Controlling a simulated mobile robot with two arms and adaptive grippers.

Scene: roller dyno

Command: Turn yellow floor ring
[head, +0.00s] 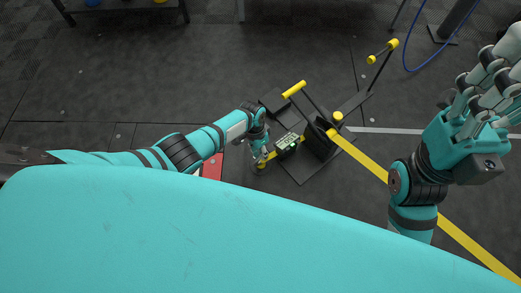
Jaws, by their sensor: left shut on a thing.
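My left gripper (261,160) is at the middle of the head view, low by the floor, left of a black device. It is shut on a small yellow part (271,156), which fits the yellow floor ring; the fingers hide most of it, so its shape and angle are unclear. A small box with a green-lit display (287,142) sits just right of the fingers. My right gripper (490,85) is raised at the upper right, far from the ring, with its fingers apart and nothing seen between them.
The black device (318,142) has yellow-ended bars (294,90) sticking up. A red object (212,166) lies beneath my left arm. A blue cable (410,45) is at top right. Dark floor is open at upper left.

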